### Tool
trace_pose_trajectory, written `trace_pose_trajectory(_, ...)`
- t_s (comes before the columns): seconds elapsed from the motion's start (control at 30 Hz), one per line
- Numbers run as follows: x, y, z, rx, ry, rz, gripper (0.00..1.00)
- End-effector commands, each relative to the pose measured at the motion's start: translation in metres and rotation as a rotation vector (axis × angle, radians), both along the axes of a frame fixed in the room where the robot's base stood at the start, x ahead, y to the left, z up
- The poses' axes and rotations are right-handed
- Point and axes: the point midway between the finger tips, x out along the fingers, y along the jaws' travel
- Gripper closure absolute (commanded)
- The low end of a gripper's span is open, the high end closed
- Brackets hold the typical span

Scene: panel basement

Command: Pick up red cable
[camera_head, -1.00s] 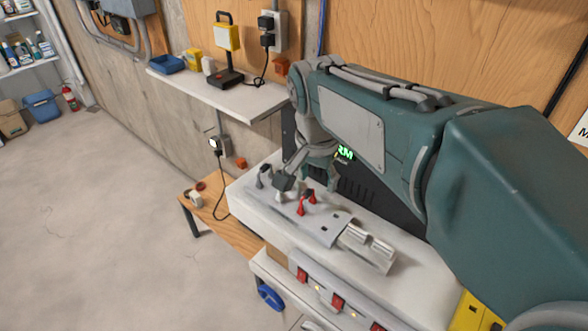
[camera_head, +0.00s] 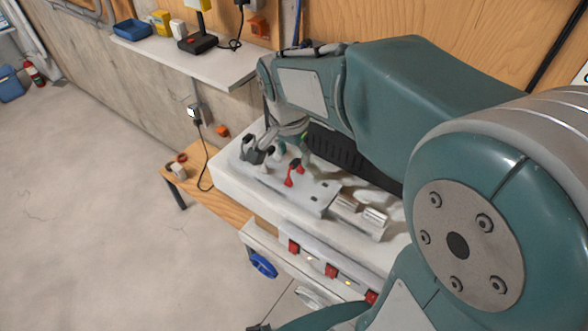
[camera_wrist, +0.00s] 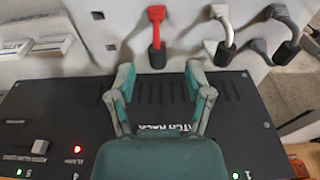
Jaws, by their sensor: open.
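The red cable (camera_head: 293,171) is a short red piece standing on a grey metal plate (camera_head: 314,197) on the white bench. In the wrist view the red cable (camera_wrist: 157,30) has a red top and stem, with its lower end in a black socket. My gripper (camera_wrist: 158,72) is open and empty in the wrist view. Its two fingers are spread to the left and right below the socket, and the red cable shows beyond and between them. In the head view my arm hides most of the gripper.
A white cable (camera_wrist: 222,25) and a grey cable (camera_wrist: 284,25) stand right of the red one. A black panel (camera_wrist: 60,115) with lights lies under my gripper. A shelf (camera_head: 190,62) is behind, and floor (camera_head: 80,200) is clear at left.

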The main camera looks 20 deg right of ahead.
Motion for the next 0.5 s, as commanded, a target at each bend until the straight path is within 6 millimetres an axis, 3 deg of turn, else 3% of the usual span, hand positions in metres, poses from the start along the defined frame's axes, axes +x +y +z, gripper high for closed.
trace_pose_trajectory(0.2,-0.001,-0.001,-0.030,0.000,0.002,0.000,0.35)
trace_pose_trajectory(0.47,-0.001,-0.002,-0.033,0.000,0.000,0.000,0.35)
trace_pose_trajectory(0.5,-0.001,-0.002,-0.033,0.000,0.000,0.000,0.48)
